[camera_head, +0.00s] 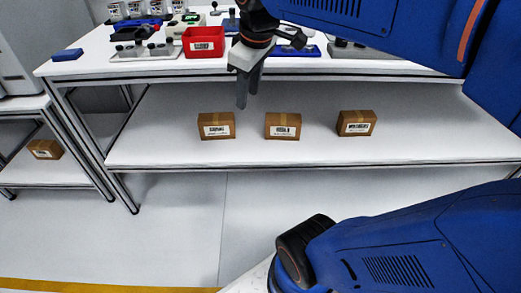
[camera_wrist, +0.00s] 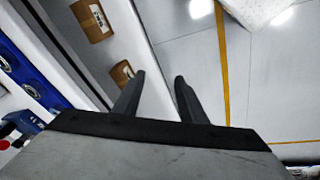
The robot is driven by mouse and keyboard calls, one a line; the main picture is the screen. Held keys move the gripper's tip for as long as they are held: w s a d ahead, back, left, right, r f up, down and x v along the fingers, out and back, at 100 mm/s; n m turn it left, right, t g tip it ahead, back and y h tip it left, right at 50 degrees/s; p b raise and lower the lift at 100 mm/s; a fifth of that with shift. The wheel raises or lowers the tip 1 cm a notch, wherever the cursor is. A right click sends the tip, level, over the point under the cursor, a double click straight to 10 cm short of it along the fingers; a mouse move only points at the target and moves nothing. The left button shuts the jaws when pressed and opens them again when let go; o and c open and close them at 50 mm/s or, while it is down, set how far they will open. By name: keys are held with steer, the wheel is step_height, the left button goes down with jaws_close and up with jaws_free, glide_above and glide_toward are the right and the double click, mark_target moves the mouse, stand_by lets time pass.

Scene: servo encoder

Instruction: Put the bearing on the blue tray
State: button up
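My gripper (camera_head: 248,92) hangs in front of the workbench edge, with its fingers over the front of the lower shelf. In the wrist view my gripper (camera_wrist: 158,85) is open, with nothing between its fingers. A blue tray (camera_head: 308,52) lies on the benchtop behind my wrist, partly hidden by it. I cannot clearly make out the bearing. In the wrist view a blue piece with round metallic parts (camera_wrist: 18,72) shows at the left edge.
Cardboard boxes (camera_head: 216,126), (camera_head: 283,126), (camera_head: 356,123) sit on the lower shelf (camera_head: 180,152). The floor (camera_head: 165,235) in front is clear.

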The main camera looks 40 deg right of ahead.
steer(key=s+a+f+m+t, duration=0.1)
steer(key=s+a+f+m, duration=0.1)
steer(key=s+f+m, duration=0.3)
steer(key=s+f, duration=0.4)
steer(key=f, duration=0.3)
steer(key=shift+a+m+t, duration=0.3)
steer(key=shift+a, duration=0.1)
steer(key=shift+s, duration=0.1)
